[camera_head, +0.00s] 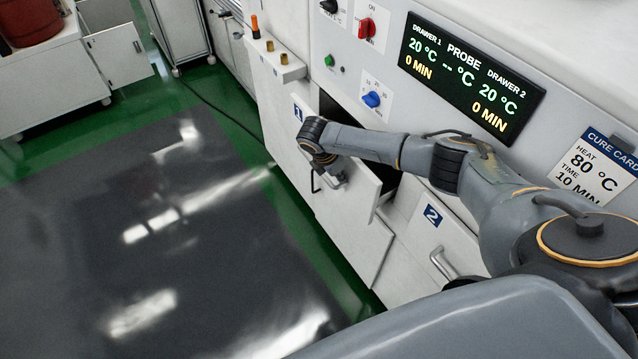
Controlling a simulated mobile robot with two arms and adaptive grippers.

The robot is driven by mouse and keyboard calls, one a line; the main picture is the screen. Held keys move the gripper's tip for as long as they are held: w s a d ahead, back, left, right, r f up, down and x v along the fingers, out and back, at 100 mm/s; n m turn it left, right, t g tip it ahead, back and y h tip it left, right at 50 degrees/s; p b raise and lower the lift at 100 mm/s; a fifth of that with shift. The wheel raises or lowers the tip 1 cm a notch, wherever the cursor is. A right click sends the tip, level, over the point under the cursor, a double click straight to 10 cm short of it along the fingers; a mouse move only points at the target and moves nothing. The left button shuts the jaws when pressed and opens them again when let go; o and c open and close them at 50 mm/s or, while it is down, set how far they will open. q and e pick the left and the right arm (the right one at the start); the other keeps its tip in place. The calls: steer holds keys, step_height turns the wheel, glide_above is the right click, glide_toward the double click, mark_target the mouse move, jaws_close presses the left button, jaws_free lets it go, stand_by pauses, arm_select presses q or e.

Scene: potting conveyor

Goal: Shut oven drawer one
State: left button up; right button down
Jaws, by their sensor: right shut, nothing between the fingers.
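Oven drawer one (350,224), a white front with a blue "1" label (297,113), stands partly open. A dark gap (392,178) shows between its front and the oven body (372,75). My right arm reaches over the top of the drawer from the right. My right gripper (329,181) is shut and empty, pointing down at the outer face of the drawer, close to its handle. The wrist hides part of the front and handle, and I cannot tell whether the fingers touch them. My left gripper is not in view.
Drawer two, with a blue "2" label (432,215) and a metal handle (443,262), looks closed at the right. A display (471,78) and knobs are above. A dark mat (150,240) on the green floor is clear. A white cabinet (60,85) stands far left.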

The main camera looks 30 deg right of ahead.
mark_target(352, 170)
steer(key=shift+w+d, duration=0.15)
steer(key=shift+d, duration=1.95)
steer(key=shift+a, duration=0.1)
